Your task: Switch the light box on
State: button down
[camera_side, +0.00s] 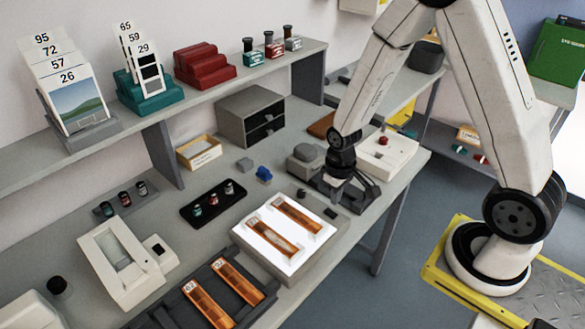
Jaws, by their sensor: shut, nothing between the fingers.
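The light box (285,226) is a flat, pale box near the front edge of the bench, with a bright white top that looks lit. Two orange film strips (272,238) lie on it side by side. A small dark piece (330,213) shows by its right corner; I cannot tell whether it is a switch. My gripper (335,198) is dark, points down and is just behind the right corner of the light box. It is shut and empty. Its fingertips are small here, and I cannot tell whether they touch anything.
A black tray with orange strips (215,285) lies in front of the light box. A dark rack of small bottles (213,204) stands behind left. A grey block (306,158) and a white device with a red knob (385,155) are near my gripper.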

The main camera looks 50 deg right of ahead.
jog(key=shift+r, duration=1.2)
jog(key=shift+r, duration=0.1)
notch_tip(320, 180, up, 8)
jog(key=t, duration=0.2)
send_over(333, 216)
jog(key=s+a, duration=0.3)
jog(key=s, duration=0.1)
jog(key=shift+s+a+r+t, duration=0.3)
jog(key=shift+s+a+r, duration=0.1)
jog(key=shift+r, duration=0.05)
jog(key=c, duration=1.3)
grip_release()
